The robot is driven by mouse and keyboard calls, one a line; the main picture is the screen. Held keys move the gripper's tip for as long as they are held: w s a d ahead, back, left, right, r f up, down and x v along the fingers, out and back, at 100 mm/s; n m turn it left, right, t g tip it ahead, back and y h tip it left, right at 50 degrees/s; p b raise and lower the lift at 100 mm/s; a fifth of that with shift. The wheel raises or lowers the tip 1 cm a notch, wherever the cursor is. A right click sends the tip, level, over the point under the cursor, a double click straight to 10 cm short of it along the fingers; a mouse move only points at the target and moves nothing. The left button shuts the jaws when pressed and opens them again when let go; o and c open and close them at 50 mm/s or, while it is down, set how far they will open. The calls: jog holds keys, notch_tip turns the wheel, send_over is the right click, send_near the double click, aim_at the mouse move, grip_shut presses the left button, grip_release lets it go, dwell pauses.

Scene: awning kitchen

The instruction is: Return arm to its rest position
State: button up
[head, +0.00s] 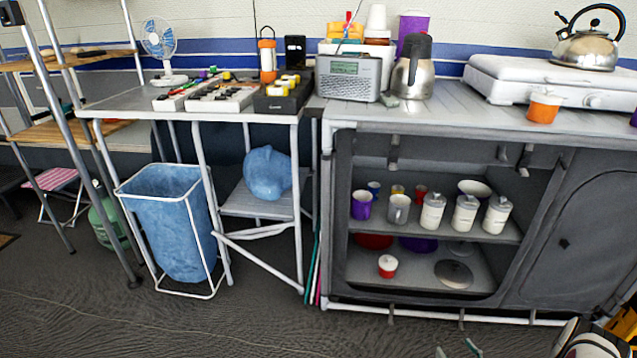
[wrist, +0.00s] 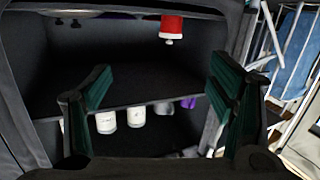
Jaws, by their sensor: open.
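My gripper (wrist: 160,78) is open, with its two green-padded fingers spread wide and nothing between them in the wrist view. In the head view only small parts of my gripper (head: 456,348) and arm show at the bottom right edge, low in front of the open cabinet (head: 340,230). The wrist view looks into that cabinet upside down. A red-and-white jar (head: 388,266) stands on the lower shelf, apart from the fingers; it hangs inverted at the top of the wrist view (wrist: 172,27).
Several white canisters (head: 433,212), cups and a bowl stand on the upper shelf. A blue laundry bin (head: 178,225) stands left of the cabinet. The counter (head: 450,115) holds a stove, kettle and radio. The floor (head: 270,325) in front is mostly clear.

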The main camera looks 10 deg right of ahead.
jog(key=w+d+r+n+g+h, duration=0.1)
jog(key=w+d+r+g, duration=0.1)
jog(key=w+d+r, duration=0.45)
jog(key=w+d+r+g+h, duration=0.2)
jog(key=w+d+r+g, duration=0.1)
jog(key=w+r, duration=0.6)
jog(key=w+a+r+m+g+h, duration=0.1)
jog(key=a+r+g+h, duration=0.2)
jog(key=r, duration=1.8)
jog(key=s+a+r+m+g, duration=0.2)
jog(key=s+a+r+g, duration=0.2)
jog(key=s+a+r, duration=1.35)
jog(key=s+a+r+g+y, duration=0.2)
jog(key=s+a, duration=0.7)
jog(key=s, duration=0.6)
jog(key=s+a+r+g+y, duration=0.25)
jog(key=s+a, duration=0.65)
jog(key=s, duration=0.5)
notch_tip(320, 180, up, 37)
jog(key=t+p, duration=0.4)
jog(key=p, duration=3.1)
jog(key=shift+w+f, duration=0.15)
jog(key=shift+w+h, duration=0.1)
jog(key=shift+h, duration=0.15)
